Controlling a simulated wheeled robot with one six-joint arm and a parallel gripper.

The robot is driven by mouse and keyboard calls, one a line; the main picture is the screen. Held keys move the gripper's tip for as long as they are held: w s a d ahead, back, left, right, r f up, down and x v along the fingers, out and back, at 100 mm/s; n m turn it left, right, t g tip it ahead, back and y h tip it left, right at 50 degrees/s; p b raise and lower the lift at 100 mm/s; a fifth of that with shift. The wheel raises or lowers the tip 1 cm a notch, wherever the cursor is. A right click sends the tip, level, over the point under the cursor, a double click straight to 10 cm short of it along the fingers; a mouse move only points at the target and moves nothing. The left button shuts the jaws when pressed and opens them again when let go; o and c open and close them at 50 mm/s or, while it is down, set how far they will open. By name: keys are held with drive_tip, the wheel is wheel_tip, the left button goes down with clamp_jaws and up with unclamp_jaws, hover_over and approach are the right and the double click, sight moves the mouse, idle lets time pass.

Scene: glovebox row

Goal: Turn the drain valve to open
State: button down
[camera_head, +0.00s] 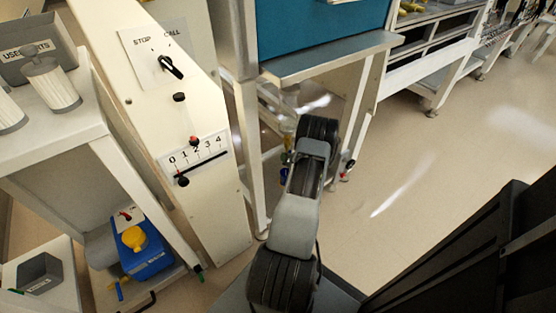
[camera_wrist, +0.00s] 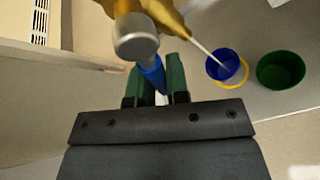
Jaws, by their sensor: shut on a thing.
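The drain valve (camera_wrist: 168,15) shows in the wrist view as a brass body with a round grey end at the top middle. Its blue lever handle (camera_wrist: 153,73) lies between the two green fingers of my gripper (camera_wrist: 157,82), which is shut on it. A thin pale line, like a stream, runs from the brass part to a blue bucket (camera_wrist: 225,63) with a yellow ring at its base. A green bucket (camera_wrist: 281,70) stands to its right. In the head view my own arm hides the gripper and most of the valve.
A white panel with a STOP/CALL knob (camera_head: 171,67) and a 0-to-4 slider (camera_head: 197,156) stands left of my arm. A shelf with a blue case (camera_head: 146,250) is further left. A teal-fronted bench (camera_head: 320,30) stands ahead. Open floor (camera_head: 440,130) lies to the right.

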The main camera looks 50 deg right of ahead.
drive_tip(key=shift+d+r, duration=0.1)
drive_tip(key=shift+d, duration=0.1)
drive_tip(key=c, duration=1.4)
unclamp_jaws()
drive_tip(key=shift+o, duration=1.4)
drive_tip(key=shift+a, duration=0.1)
drive_tip(key=p+v, duration=0.4)
drive_tip(key=v, duration=0.9)
drive_tip(key=shift+s, duration=0.4)
drive_tip(key=shift+a+r, duration=0.1)
drive_tip(key=shift+c, duration=0.3)
